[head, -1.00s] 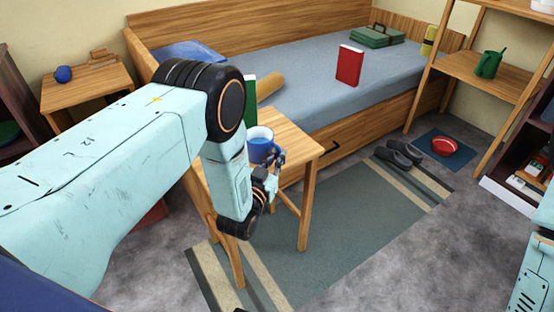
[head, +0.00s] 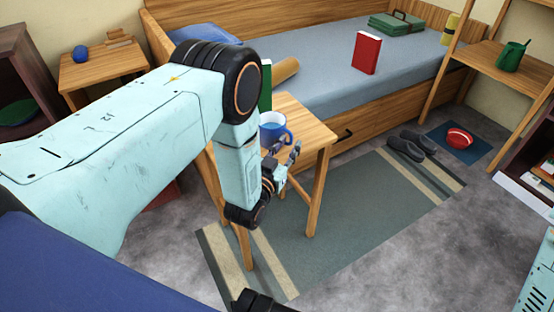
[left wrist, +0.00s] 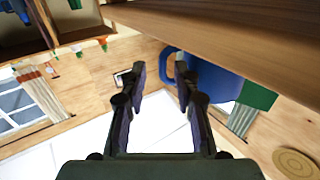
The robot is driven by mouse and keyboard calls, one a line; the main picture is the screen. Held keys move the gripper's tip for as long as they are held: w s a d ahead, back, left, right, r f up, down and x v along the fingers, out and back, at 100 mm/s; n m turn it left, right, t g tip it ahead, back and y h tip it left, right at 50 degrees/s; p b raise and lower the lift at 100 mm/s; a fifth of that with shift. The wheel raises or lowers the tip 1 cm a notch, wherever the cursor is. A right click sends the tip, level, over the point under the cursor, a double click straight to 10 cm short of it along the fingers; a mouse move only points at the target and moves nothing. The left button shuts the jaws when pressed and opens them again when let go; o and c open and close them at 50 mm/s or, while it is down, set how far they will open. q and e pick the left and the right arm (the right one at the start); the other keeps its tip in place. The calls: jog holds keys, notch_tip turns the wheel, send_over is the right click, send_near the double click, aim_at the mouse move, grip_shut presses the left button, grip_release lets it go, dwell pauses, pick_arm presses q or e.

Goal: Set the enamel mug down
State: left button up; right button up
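The enamel mug (head: 272,128), blue outside and pale inside, stands upright on a small wooden table (head: 312,135) beside the bed. My left gripper (head: 287,150) is just in front of it, on the handle side. In the left wrist view the fingers (left wrist: 160,70) are spread apart, with a clear gap between them. The mug's blue body (left wrist: 215,80) is right of the fingers, and its handle loop shows behind the right finger. I cannot tell whether that finger touches the handle. My right gripper does not show clearly.
A green book (head: 265,85) stands behind the mug. The bed (head: 320,85) is behind the table, with a red book (head: 366,52) upright on it. Dark slippers (head: 410,146) lie by the striped rug (head: 350,215). The table's right part is clear.

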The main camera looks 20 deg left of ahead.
pick_arm(q)
jog(key=s+p, duration=0.3)
jog(key=s, duration=0.7)
jog(key=s+a+f+n+g+y, duration=0.1)
jog(key=s+a+f+g, duration=0.2)
jog(key=s+f+g, duration=0.75)
jog(key=s+r+g, duration=0.2)
jog(key=s+g, duration=0.5)
jog(key=s, duration=1.4)
jog(key=shift+s+a+n+y, duration=0.3)
jog(key=shift+a+n, duration=0.1)
jog(key=shift+r+g, duration=0.1)
jog(key=shift+g, duration=0.15)
jog(key=shift+r+p, duration=0.35)
jog(key=shift+r, duration=0.1)
